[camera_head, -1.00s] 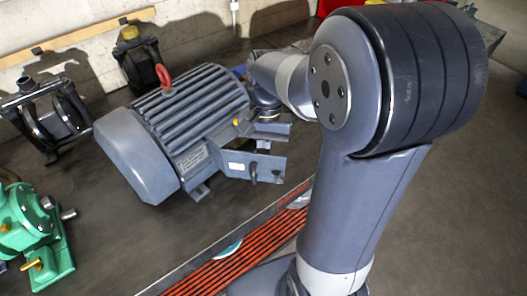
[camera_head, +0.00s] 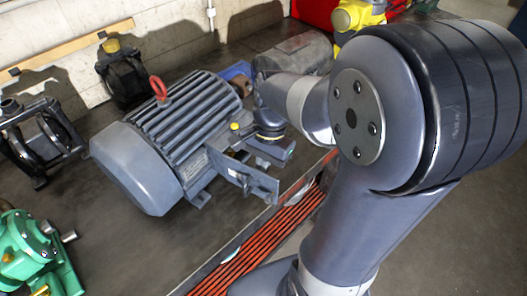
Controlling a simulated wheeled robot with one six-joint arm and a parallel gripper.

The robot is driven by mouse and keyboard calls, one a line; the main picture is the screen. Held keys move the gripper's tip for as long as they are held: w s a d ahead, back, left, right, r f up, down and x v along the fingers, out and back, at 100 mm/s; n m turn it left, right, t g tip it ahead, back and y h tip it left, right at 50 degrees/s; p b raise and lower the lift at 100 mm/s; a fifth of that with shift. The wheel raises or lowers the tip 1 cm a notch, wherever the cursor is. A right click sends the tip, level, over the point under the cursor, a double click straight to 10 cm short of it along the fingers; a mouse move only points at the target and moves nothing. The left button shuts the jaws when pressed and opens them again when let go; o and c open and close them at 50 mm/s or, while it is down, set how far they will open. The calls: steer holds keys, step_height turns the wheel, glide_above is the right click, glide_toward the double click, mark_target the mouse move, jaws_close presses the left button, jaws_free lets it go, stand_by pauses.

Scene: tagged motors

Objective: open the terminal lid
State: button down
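A grey finned motor (camera_head: 180,120) with a red lifting eye (camera_head: 158,87) lies on the dark surface left of my arm. The inside of the terminal box is hidden.
A green machine (camera_head: 32,255) is at the lower left. Two dark pumps, one at the left (camera_head: 42,140) and one behind the motor (camera_head: 122,75), stand near the wall. A grey cylindrical body (camera_head: 296,55) is behind my wrist. An orange-striped strip (camera_head: 255,255) runs along the front.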

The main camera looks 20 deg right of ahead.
mark_target(246, 186)
steer(key=s+a+m, duration=0.2)
steer(key=m, duration=0.1)
steer(key=shift+t+p, duration=0.3)
steer(key=shift+p, duration=0.1)
steer(key=shift+s+a, duration=0.25)
steer(key=shift+a, duration=0.3)
